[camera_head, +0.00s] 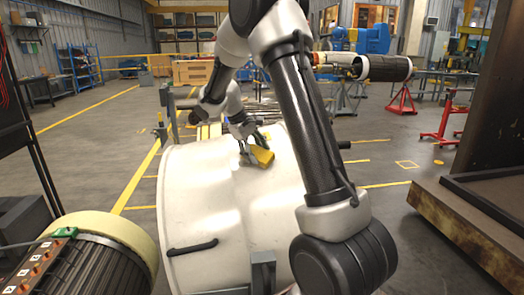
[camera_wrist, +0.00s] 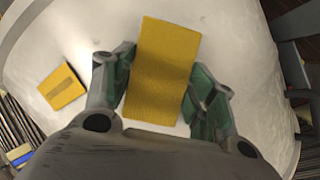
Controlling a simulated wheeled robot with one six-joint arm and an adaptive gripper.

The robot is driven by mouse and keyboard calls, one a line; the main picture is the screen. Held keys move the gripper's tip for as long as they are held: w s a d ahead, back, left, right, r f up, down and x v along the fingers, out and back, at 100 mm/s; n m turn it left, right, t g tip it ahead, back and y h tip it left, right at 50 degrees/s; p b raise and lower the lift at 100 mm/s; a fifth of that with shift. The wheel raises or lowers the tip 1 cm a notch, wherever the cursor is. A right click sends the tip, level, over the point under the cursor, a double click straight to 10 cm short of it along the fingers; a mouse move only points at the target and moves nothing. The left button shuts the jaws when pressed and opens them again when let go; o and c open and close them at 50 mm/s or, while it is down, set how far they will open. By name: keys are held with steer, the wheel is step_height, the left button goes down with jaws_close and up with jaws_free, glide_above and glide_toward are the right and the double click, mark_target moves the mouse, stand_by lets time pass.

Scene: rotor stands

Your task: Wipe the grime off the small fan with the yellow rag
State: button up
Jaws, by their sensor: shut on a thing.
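My gripper (camera_head: 246,147) is above the top of a large white rounded casing (camera_head: 205,225) in the head view. It is shut on the yellow rag (camera_head: 262,156), which sticks out to the right of the fingers. In the wrist view the rag (camera_wrist: 165,60) is a flat yellow block between the two green-padded fingers. The white surface (camera_wrist: 90,25) lies beyond it; I cannot tell whether the rag touches it. I cannot tell which thing is the small fan, and no grime stands out on the white surface.
A smaller yellow patch with a dark streak (camera_wrist: 62,87) shows left of the rag in the wrist view. A dark cylinder with a cream rim (camera_head: 95,245) stands at front left. A rusty-edged platform (camera_head: 465,235) is at right. Open floor (camera_head: 95,165) lies left.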

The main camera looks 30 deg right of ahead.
steer(key=shift+w+a+f, duration=0.1)
steer(key=shift+w+a, duration=0.15)
steer(key=shift+a, duration=0.35)
steer(key=shift+w+a+f, duration=0.1)
steer(key=shift+w+a, duration=0.15)
steer(key=shift+a, duration=0.35)
steer(key=shift+w+a+f, duration=0.1)
steer(key=shift+w+a, duration=0.15)
steer(key=shift+a, duration=0.35)
steer(key=shift+w+a+f, duration=0.15)
steer(key=shift+w+a, duration=0.1)
steer(key=shift+a, duration=0.3)
steer(key=shift+w+a+f, duration=0.1)
steer(key=shift+w+a, duration=0.1)
steer(key=shift+a, duration=0.35)
steer(key=shift+w+a+f, duration=0.15)
steer(key=shift+w+a, duration=0.1)
steer(key=shift+a, duration=0.3)
step_height(320, 180, up, 6)
steer(key=s+a, duration=0.1)
steer(key=shift+s+a+f, duration=0.25)
steer(key=shift+s+a, duration=0.1)
steer(key=shift+s, duration=0.05)
steer(key=r, duration=0.1)
steer(key=a+r, duration=0.1)
steer(key=shift+s+r, duration=0.35)
steer(key=shift+s, duration=0.05)
